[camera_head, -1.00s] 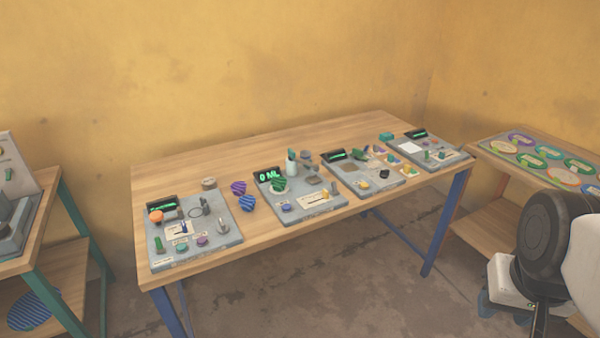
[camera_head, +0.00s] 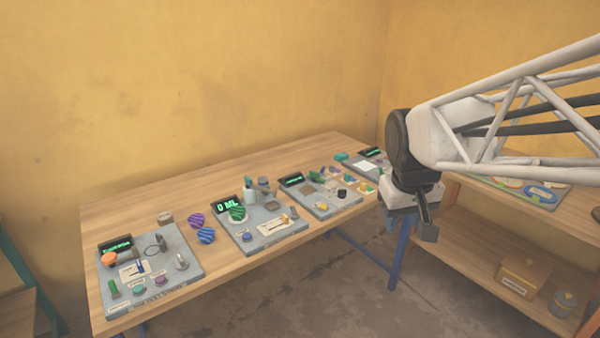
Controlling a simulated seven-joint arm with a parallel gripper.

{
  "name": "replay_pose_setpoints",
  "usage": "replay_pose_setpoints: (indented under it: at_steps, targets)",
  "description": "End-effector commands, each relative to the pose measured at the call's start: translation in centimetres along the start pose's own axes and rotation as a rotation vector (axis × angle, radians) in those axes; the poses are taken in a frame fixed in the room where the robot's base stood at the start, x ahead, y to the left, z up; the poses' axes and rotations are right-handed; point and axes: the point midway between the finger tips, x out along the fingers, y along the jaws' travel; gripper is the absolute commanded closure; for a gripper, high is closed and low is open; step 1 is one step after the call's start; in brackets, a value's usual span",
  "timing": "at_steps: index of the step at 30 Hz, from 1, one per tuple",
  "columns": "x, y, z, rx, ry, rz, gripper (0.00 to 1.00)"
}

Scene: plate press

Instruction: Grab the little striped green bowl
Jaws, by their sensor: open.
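The little striped green bowl (camera_head: 237,211) sits on the second grey panel (camera_head: 270,232) from the left, beside a lit green display (camera_head: 228,203). It looks tilted, with its striped side showing. My gripper (camera_head: 427,228) hangs at the right, in front of the table's right end, well apart from the bowl. It is open and empty. Its fingers are small and partly overlap in this view.
A purple striped bowl (camera_head: 197,219) and a blue striped bowl (camera_head: 206,236) sit left of the green one. Other panels with knobs stand along the wooden table (camera_head: 160,195).

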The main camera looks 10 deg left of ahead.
Motion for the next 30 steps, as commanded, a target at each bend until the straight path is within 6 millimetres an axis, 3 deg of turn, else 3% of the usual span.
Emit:
replay_pose_setpoints:
  at_steps: [3,17,30]
  targets:
    - [0.6,-1.1,-3.5,-0.057,-0.006,0.003,0.58]
    - [3.8,-7.0,-15.6,-0.268,-0.017,0.014,0.58]
    - [9.0,-15.5,-25.7,-0.472,-0.026,0.028,0.58]
